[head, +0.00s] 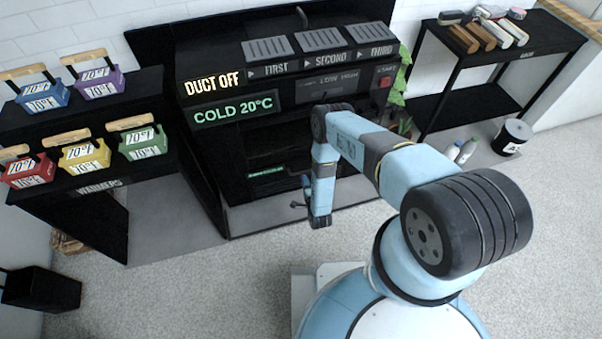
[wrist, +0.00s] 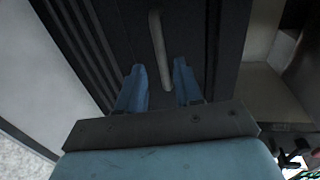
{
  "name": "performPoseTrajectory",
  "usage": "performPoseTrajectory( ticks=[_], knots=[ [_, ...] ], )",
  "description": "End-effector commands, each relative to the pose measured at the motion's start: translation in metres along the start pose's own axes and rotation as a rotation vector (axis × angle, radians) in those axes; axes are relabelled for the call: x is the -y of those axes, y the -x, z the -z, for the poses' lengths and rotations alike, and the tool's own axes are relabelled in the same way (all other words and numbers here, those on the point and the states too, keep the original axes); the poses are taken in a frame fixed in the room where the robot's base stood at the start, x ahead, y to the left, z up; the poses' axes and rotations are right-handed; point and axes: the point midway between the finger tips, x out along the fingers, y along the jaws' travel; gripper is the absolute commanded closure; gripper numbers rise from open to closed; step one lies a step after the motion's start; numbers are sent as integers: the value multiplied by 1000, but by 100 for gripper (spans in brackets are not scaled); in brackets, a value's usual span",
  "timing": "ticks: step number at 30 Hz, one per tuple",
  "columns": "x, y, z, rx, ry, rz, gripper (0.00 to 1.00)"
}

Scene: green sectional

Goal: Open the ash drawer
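A dark flat front in the wrist view (wrist: 200,35) carries a pale grey bar handle (wrist: 157,45); it looks like the ash drawer's front, though no label shows. My gripper (wrist: 158,72) is open, its two blue fingers apart on either side of the handle's near end. The handle lies between the fingers in the picture; I cannot tell its depth or whether they touch. In the head view my gripper (head: 301,192) is low before the black stove (head: 215,145), and my arm hides part of the stove's lower front.
The stove shows a "DUCT OFF" sign (head: 213,82) and a "COLD 20°C" sign (head: 234,109). A black shelf (head: 100,190) with several coloured boxes stands left. A black rack (head: 440,85) stands right, with bottles (head: 466,151) and a dark bucket (head: 512,137) nearby. The front floor is clear.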

Motion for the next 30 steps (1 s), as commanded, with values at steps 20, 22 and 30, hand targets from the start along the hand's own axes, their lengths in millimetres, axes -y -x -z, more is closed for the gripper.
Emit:
performPoseTrajectory(
  ticks=[20,22,30],
  knots=[
    [0,-71,0,0,1,0,65],
    [0,-71,0,0,0,-1,65],
    [0,-71,0,0,0,0,78]
  ],
)
